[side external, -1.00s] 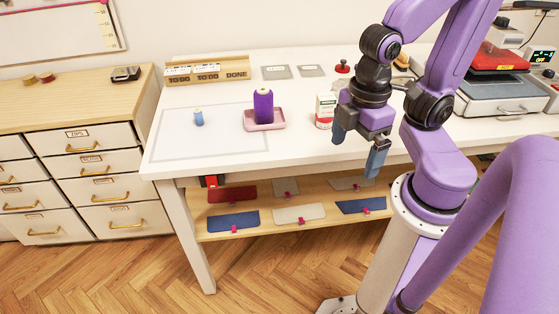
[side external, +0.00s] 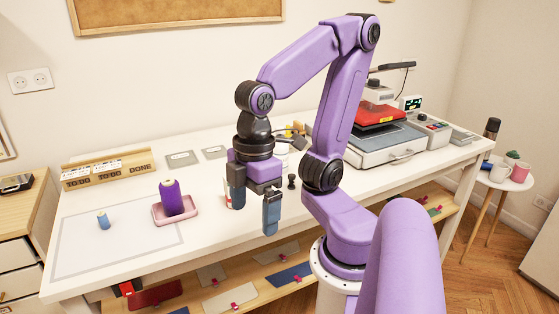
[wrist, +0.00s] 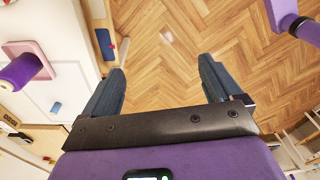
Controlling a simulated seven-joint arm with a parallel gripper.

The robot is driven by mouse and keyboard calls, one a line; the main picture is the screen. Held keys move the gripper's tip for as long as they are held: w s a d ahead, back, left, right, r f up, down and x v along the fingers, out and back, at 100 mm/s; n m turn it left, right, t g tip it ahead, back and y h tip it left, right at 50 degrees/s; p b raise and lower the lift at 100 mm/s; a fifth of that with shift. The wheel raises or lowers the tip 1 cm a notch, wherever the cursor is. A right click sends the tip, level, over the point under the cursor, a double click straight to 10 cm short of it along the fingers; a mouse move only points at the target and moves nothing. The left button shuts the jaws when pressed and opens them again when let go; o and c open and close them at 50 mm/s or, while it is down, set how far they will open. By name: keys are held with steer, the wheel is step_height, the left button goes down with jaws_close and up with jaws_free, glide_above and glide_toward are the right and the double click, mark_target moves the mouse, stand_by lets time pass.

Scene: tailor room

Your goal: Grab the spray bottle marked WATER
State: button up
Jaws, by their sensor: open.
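My gripper (side external: 254,220) is open and empty. It hangs above the front edge of the white table, with its fingers pointing down. In the wrist view the two fingers of the gripper (wrist: 162,75) are spread wide, with only wood floor between them. I cannot make out a spray bottle marked WATER in either current view. A white and red container (side external: 228,192) stands just behind my gripper and is mostly hidden by it. Some pale and orange items (side external: 298,131) farther back are partly hidden by my arm and too small to tell.
A purple thread cone (side external: 171,198) stands on a pink tray (side external: 160,221), with a small blue spool (side external: 103,221) to its left. A red heat press (side external: 380,133) fills the back right. The front-left tabletop has free room.

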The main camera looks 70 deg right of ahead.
steer(key=w+f+m+t+y, duration=0.1)
steer(key=w+m+t+y, duration=0.25)
steer(key=w+m, duration=0.9)
steer(key=w+d+m+t+h, duration=0.3)
steer(key=w+d+t+h, duration=0.25)
steer(key=w+d, duration=1.1)
steer(key=r+m+g+h, duration=0.1)
steer(key=m+g+h, duration=0.7)
steer(key=m+h, duration=0.45)
glide_above(279, 153)
steer(key=a, duration=0.2)
step_height(279, 153, down, 13)
steer(key=shift+s+a+f, duration=0.1)
steer(key=shift+a, duration=0.05)
steer(key=shift+f, duration=0.25)
steer(key=shift+d+f, duration=0.25)
steer(key=shift+d, duration=0.05)
steer(key=shift+x, duration=3.45)
steer(key=c, duration=1.4)
